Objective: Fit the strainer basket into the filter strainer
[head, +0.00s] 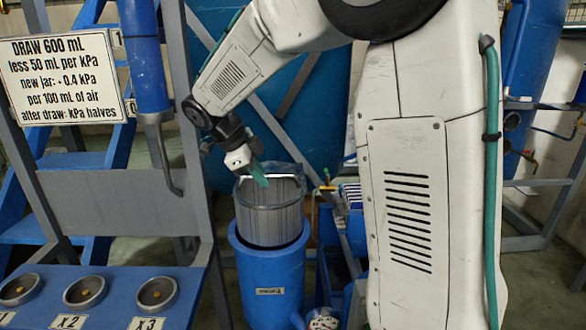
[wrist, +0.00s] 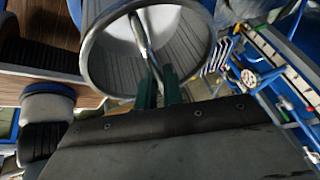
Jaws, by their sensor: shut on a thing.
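The strainer basket (head: 273,212) is a grey metal cylinder with ribbed walls, a rim and a bar handle across its top. My gripper (head: 262,178) is shut on the handle with its green fingers. The filter strainer (head: 268,280) is a blue open-topped cylinder with a small label on its front. The basket stands upright, its lower end at or just inside the strainer's mouth, with most of its wall showing above the rim. In the wrist view, the basket (wrist: 185,52) shows its open top, and the green fingers (wrist: 158,82) pinch the handle. The basket's bottom is hidden.
A sign (head: 63,78) hangs on a grey frame at left. Below it, a blue shelf (head: 110,283) has several round cups. Blue bins and a valve (head: 323,320) stand right of the strainer. A large blue tank (head: 290,100) is behind.

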